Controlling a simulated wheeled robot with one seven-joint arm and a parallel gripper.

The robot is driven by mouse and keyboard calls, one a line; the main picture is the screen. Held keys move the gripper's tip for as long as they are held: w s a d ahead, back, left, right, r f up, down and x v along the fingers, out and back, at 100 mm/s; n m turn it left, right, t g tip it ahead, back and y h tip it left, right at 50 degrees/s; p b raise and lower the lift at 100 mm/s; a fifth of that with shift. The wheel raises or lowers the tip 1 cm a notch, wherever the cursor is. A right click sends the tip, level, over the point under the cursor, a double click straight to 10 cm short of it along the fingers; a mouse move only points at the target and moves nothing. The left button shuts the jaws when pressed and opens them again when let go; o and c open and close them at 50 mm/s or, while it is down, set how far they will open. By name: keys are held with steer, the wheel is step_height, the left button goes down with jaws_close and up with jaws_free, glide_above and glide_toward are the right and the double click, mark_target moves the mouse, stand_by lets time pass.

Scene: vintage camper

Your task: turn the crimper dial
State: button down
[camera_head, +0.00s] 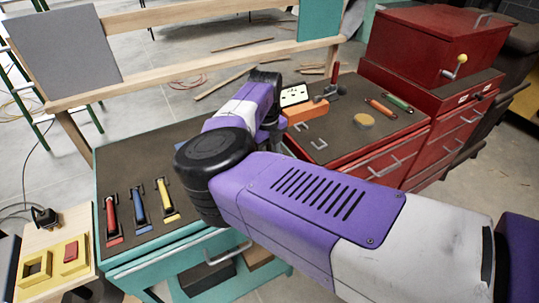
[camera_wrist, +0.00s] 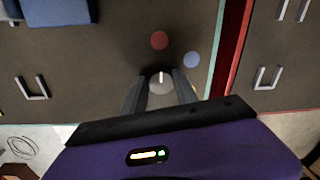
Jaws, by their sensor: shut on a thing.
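The dial (camera_wrist: 160,84) is a small grey round knob with a white pointer mark, seen in the wrist view on a dark surface. The mark points toward the top of that picture. My gripper (camera_wrist: 160,90) has one finger on each side of the dial and is shut on it. A red disc (camera_wrist: 159,40) lies just beyond the dial, and a pale blue disc (camera_wrist: 191,59) lies to its upper right. In the head view my own arm hides the dial and the fingertips.
The dark bench top (camera_head: 145,160) holds red (camera_head: 111,218), blue (camera_head: 139,207) and yellow (camera_head: 165,195) handled tools. A red cabinet (camera_head: 412,50) stands at the right. A white-topped device (camera_head: 294,95) is beyond my arm. Metal U-shaped handles (camera_wrist: 31,87) stand near the dial.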

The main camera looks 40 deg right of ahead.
steer(key=c, duration=0.9)
jaws_free()
steer(key=shift+c, duration=0.2)
steer(key=shift+a+r+b, duration=0.15)
steer(key=shift+r+b, duration=0.15)
steer(key=shift+r, duration=1.65)
steer(key=shift+a+r+b, duration=0.1)
steer(key=shift+r+b, duration=0.2)
steer(key=shift+r, duration=1.65)
